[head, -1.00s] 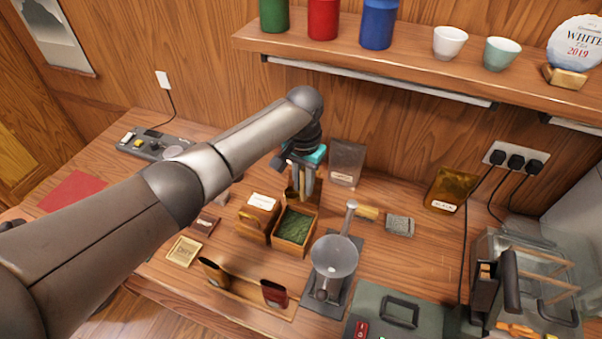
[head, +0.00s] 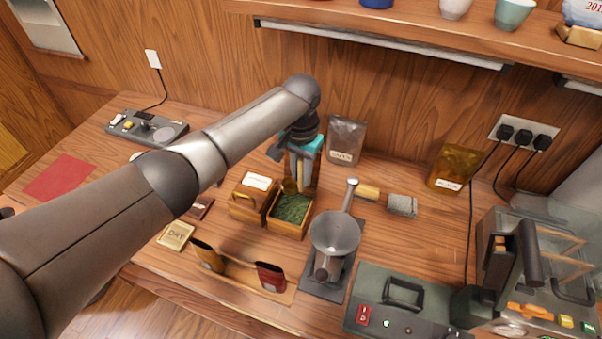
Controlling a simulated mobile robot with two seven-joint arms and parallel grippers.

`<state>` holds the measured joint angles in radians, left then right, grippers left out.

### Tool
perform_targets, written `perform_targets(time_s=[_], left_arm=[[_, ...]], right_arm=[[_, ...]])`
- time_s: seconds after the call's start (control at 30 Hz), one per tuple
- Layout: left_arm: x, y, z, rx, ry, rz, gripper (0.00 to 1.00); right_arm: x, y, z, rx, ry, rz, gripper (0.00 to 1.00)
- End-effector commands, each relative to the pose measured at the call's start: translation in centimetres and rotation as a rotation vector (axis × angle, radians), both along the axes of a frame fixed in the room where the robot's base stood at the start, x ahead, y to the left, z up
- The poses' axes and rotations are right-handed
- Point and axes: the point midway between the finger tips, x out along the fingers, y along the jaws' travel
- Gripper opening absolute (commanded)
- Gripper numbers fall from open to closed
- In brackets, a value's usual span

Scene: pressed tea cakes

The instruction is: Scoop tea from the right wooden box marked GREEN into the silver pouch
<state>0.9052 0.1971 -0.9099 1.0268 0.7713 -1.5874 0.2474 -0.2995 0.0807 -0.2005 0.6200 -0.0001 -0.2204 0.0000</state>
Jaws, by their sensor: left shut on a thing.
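The right wooden box (head: 287,231) stands open with green leaf tea (head: 293,207) inside; any GREEN marking is not readable. My left gripper (head: 301,182) is just behind this box, pointing down. It is shut on a wooden piece (head: 316,176) that looks like a lid, partly hidden by the fingers. The silver pouch (head: 345,140), greyish with a pale label, stands upright at the back against the wall, right of the gripper. Two scoop-like holders, one brown (head: 207,256) and one dark red (head: 270,276), rest on a wooden strip at the front. My right gripper is not in view.
A closed wooden box (head: 250,204) stands left of the open one. A metal funnel (head: 335,235) on a stand is to the right. A shelf (head: 400,32) overhangs the back.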

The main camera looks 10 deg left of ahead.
Motion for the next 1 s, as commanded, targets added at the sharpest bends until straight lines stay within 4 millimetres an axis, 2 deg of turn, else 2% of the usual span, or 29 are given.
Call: perform_targets(time_s=[0.13, 0.47, 1.0], left_arm=[[0.0, 0.0, -1.3, 0.001, -0.001, 0.0, 0.0], [-0.7, 0.2, -3.7, -0.014, -0.08, -0.001, 0.0], [-1.6, 0.4, -8.1, -0.04, -0.218, 0.0, 0.0]], right_arm=[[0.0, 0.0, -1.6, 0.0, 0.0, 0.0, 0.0], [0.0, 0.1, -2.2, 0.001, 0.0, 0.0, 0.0], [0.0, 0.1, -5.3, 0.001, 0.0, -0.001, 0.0]])
